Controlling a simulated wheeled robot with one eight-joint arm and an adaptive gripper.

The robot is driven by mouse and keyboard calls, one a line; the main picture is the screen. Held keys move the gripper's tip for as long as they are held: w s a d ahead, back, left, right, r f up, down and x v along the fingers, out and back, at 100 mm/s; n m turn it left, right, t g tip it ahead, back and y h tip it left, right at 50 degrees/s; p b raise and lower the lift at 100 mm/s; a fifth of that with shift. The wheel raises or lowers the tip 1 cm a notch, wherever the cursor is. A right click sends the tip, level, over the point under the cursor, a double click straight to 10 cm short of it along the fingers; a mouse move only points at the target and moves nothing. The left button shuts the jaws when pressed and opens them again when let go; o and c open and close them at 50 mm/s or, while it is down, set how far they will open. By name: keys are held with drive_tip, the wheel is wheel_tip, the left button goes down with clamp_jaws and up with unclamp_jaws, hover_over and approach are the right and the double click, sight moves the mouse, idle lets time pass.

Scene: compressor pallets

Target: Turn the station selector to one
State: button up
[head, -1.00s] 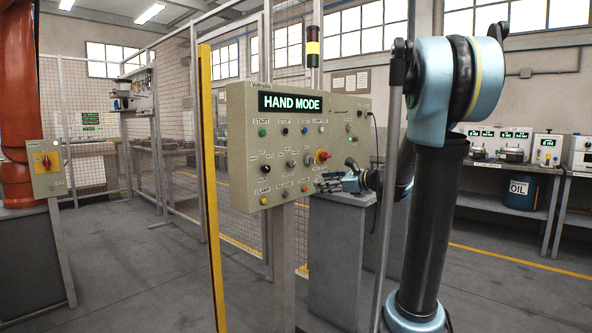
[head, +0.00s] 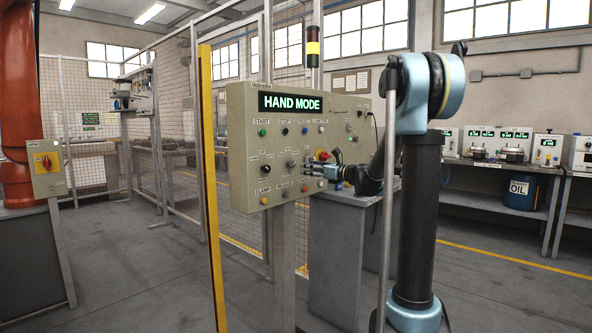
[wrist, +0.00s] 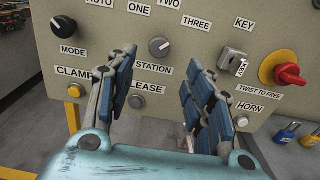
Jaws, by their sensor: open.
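The mode knob (wrist: 63,27) is left of the selector. The key switch (wrist: 232,61) and red twist-to-free button (wrist: 285,70) are to the right. Clamp (wrist: 75,91), release and horn buttons lie below. A yellow post (head: 211,190) stands left of the panel.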

sight(294, 165)
drive_tip(key=x, duration=0.8)
drive_tip(key=shift+a, duration=0.1)
drive_tip(key=shift+w, duration=0.1)
drive_tip(key=c, duration=1.1)
